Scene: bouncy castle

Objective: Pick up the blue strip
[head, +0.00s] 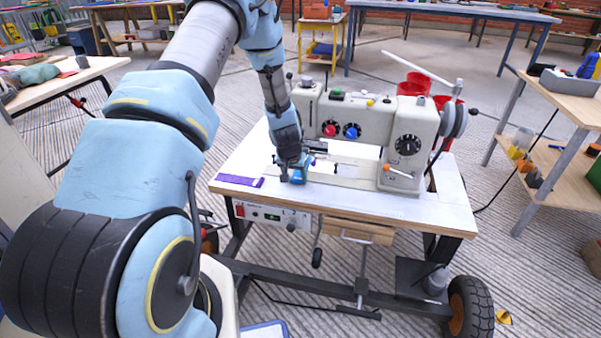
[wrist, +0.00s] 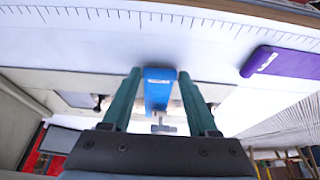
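The blue strip (head: 300,176) lies on the white top of the sewing machine table (head: 350,202), in front of the machine's left end. In the wrist view the blue strip (wrist: 160,88) shows between my two teal fingers. My gripper (head: 293,172) points down at the strip and hides part of it in the head view. In the wrist view my gripper (wrist: 160,74) is open, with one finger on each side of the strip and narrow gaps beside it.
A purple strip (head: 239,181) lies left of my gripper, and it also shows in the wrist view (wrist: 285,62). The sewing machine (head: 365,122) stands close behind and to the right. The table's front right is clear. Red containers (head: 415,84) stand behind the machine.

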